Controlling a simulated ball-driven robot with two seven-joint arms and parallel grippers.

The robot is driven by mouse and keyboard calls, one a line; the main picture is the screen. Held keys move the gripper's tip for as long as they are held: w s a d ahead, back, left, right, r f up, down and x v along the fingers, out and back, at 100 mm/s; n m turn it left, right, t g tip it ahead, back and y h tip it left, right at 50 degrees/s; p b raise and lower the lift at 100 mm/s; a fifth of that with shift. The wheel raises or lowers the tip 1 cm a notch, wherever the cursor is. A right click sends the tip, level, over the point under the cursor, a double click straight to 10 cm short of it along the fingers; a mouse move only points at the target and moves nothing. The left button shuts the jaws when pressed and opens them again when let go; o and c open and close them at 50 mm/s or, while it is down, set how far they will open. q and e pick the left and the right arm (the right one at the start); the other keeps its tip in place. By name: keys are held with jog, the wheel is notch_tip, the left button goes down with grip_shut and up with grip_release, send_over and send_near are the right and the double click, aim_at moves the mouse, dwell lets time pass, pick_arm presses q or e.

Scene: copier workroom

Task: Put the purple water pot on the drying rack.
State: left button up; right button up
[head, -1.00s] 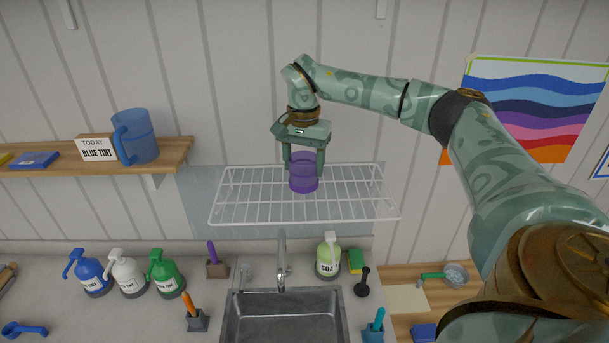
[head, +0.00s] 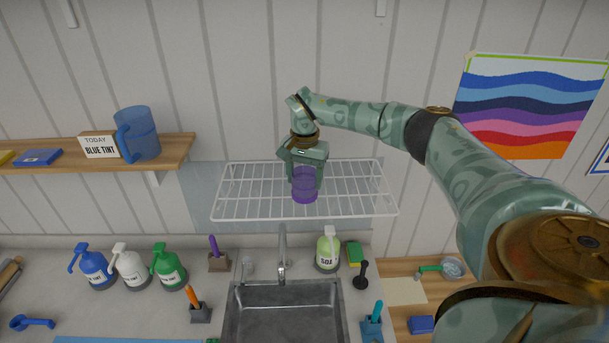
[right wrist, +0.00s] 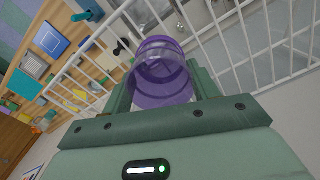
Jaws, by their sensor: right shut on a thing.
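The purple water pot (head: 305,186) is a see-through cup with a darker purple lower part. It is at the white wire drying rack (head: 240,214) on the wall above the sink. I cannot tell whether the pot's base touches the wires. My left gripper is not in view.
A steel sink (head: 284,312) with a tap (head: 282,255) lies below the rack. Blue, white and green pump bottles (head: 168,268) stand on the counter. A wooden shelf (head: 170,153) at left holds a blue jug (head: 140,135) and a sign (head: 99,146). The rest of the rack is bare.

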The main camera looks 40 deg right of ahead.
jog(key=o, duration=1)
notch_tip(320, 180, up, 12)
jog(key=shift+r+b, duration=0.15)
jog(key=shift+b, duration=0.75)
